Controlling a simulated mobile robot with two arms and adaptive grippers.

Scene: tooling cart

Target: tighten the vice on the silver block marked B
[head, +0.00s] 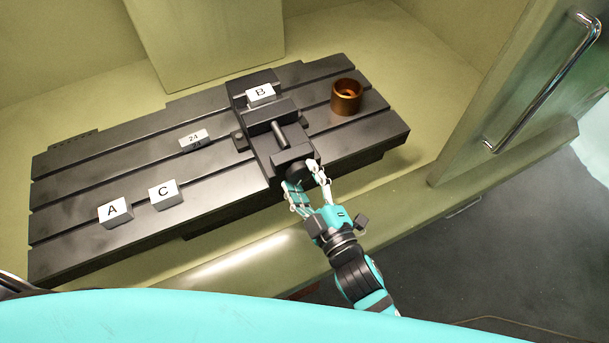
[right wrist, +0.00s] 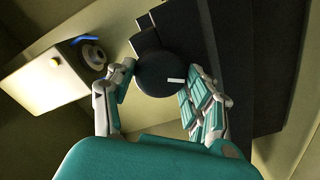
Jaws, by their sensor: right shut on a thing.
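The silver block marked B (head: 260,94) sits between the jaws of the black vice (head: 264,150), which stands on the slotted table. I cannot tell how tightly the jaws press on it. The vice's round black knob (head: 299,172) is at its near end. My right gripper (head: 307,182) is shut on this knob, one finger on each side. In the right wrist view the knob (right wrist: 160,74) with a white mark lies between the fingers (right wrist: 155,92). Block B does not show there. My left gripper is not in view.
Silver blocks A (head: 115,212) and C (head: 164,194) and a small block marked 24 (head: 194,140) rest on the slotted black table (head: 80,180), left of the vice. A copper-coloured cup (head: 346,96) stands right of it. A panel with a chrome handle (head: 545,85) stands at right.

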